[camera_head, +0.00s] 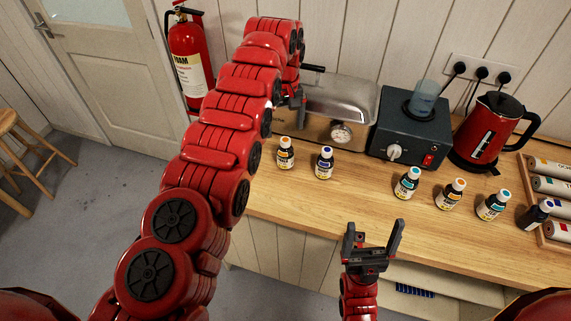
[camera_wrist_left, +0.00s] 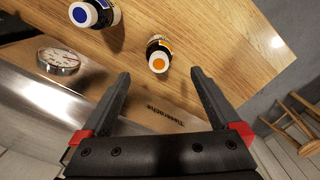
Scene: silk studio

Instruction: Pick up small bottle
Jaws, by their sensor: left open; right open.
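Several small dark bottles with white, colour-topped caps stand on the wooden counter. One (camera_head: 285,154) stands at the left end, with a blue-capped bottle (camera_head: 324,164) to its right. In the left wrist view an orange-topped bottle (camera_wrist_left: 158,56) shows just beyond and between my spread fingertips, and the blue-capped bottle (camera_wrist_left: 92,13) is to its left. My left gripper (camera_head: 297,98) is by the metal box's left end, open and empty, partly hidden by my arm. My right gripper (camera_head: 374,234) is open and empty at the counter's front, fingers upward, apart from the bottles.
A metal box with a gauge (camera_head: 340,108) stands behind the left bottles. A dark appliance (camera_head: 410,135) and a red kettle (camera_head: 489,132) stand to its right. Rolls in a wooden tray (camera_head: 530,207) lie at the right. Counter (camera_head: 362,180) is clear between the bottle groups.

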